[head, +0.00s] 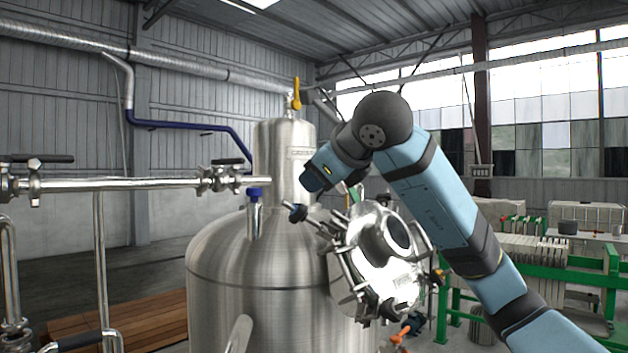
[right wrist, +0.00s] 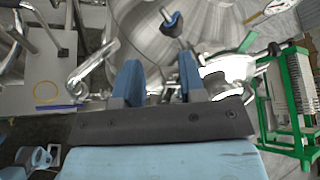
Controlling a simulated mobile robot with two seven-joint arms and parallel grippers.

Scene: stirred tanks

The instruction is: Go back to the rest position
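My right arm comes in from the lower right in the head view, bends at a dark elbow and reaches down to the left. My right gripper (head: 314,182) is beside the tank's upper neck, above the round manway lid (head: 385,260). In the right wrist view its two blue fingers (right wrist: 160,82) stand apart with nothing between them, so it is open and empty. A dark blue knob on a stem (right wrist: 172,20) shows beyond the fingertips, apart from them. My left arm and gripper are not in view.
A large steel tank (head: 240,280) fills the middle, with a yellow-handled valve (head: 296,93) on top. A steel pipe with valves (head: 130,184) crosses the left. A green-framed plate unit (head: 590,270) stands at the right. Wooden planks (head: 150,315) lie on the floor at left.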

